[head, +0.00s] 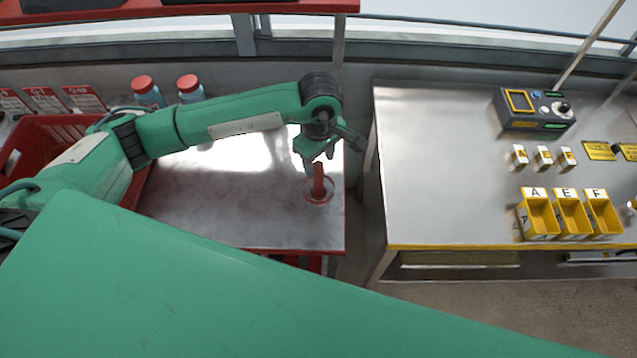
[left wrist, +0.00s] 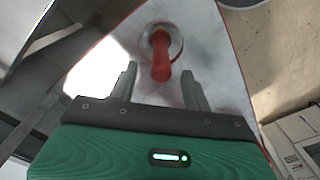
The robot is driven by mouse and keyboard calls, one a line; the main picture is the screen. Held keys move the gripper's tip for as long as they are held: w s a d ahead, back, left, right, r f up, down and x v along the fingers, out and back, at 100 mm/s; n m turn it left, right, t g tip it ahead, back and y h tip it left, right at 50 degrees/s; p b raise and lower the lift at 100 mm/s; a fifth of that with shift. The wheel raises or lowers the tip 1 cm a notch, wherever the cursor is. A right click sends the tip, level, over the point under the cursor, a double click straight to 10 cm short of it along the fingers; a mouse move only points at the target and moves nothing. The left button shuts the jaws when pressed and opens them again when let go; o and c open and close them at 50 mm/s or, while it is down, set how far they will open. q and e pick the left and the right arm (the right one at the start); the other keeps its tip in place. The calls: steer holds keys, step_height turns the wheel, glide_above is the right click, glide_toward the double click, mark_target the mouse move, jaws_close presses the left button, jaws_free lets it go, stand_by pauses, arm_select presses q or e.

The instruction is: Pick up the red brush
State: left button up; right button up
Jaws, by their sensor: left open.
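The red brush (head: 318,183) stands upright in a round red-rimmed holder (head: 320,199) near the right end of the left metal table (head: 240,215). My left gripper (head: 315,163) is open just above the brush, with its fingers pointing down. In the left wrist view the brush (left wrist: 160,58) lies beyond and between the two open fingertips (left wrist: 158,85), apart from both. The lower end of the brush is inside the holder. My right gripper is not in view.
Two red-capped bottles (head: 143,85) and a red crate (head: 62,135) are at the left. A second table (head: 440,160) stands across a gap at the right, with yellow bins (head: 540,238), small boxes and a control box (head: 535,108). Table between crate and brush is clear.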

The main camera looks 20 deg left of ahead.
mark_target(319, 173)
arm_select(q)
steer(key=shift+f, duration=0.3)
steer(key=shift+f+p, duration=0.55)
steer(key=shift+p, duration=0.15)
step_height(319, 173, down, 3)
steer(key=shift+s+f+p, duration=0.1)
steer(key=shift+f+p, duration=0.05)
steer(key=shift+p, duration=0.65)
steer(key=shift+f, duration=0.4)
steer(key=c, duration=1.1)
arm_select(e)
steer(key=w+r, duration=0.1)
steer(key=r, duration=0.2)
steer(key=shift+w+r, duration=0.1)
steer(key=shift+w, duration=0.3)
